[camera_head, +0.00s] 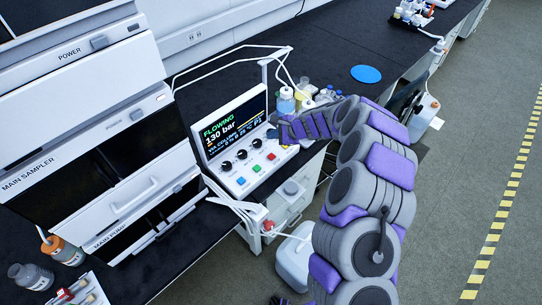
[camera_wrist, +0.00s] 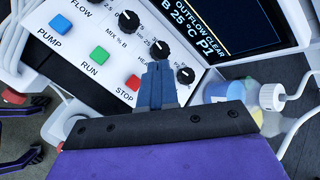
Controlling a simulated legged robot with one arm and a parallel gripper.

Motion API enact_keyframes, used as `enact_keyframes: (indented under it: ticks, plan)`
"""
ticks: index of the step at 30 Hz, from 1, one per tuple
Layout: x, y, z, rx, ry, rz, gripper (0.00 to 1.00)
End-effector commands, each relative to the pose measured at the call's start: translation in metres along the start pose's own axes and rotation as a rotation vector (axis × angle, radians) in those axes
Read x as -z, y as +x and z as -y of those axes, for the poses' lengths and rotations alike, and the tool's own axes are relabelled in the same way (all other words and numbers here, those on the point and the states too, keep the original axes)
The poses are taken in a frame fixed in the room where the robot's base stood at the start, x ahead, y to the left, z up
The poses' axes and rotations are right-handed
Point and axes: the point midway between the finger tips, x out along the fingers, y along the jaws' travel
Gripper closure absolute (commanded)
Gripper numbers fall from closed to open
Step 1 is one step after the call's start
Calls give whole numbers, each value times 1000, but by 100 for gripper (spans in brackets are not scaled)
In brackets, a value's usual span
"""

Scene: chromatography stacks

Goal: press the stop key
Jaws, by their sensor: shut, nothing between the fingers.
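The stop key is a red square button (camera_wrist: 133,82) with the label STOP under it, on the white sloped control panel (camera_wrist: 98,28). In the head view the red key (camera_head: 271,156) is the rightmost of three coloured keys below the screen. My gripper (camera_wrist: 158,66) is shut and empty, its blue fingertips over the panel to the right of the red key. The tips lie just below a black knob (camera_wrist: 160,48) in the picture. Whether they touch the panel I cannot tell. In the head view my gripper (camera_head: 272,132) is at the panel's right side, partly hidden by the arm.
Beside the stop key are a green RUN key (camera_wrist: 97,57) and a blue PUMP key (camera_wrist: 61,23). Another black knob (camera_wrist: 185,75) is right of the fingers. The lit screen (camera_head: 228,122) reads FLOWING, 130 bar. A bottle (camera_head: 286,101) stands close to the panel's right.

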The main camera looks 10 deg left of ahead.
Motion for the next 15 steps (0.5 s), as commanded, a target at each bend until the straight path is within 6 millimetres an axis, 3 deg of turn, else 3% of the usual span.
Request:
enact_keyframes:
  ticks: [15]
  plan:
    - [22, 35, -24, -3, 0, -2, 100]
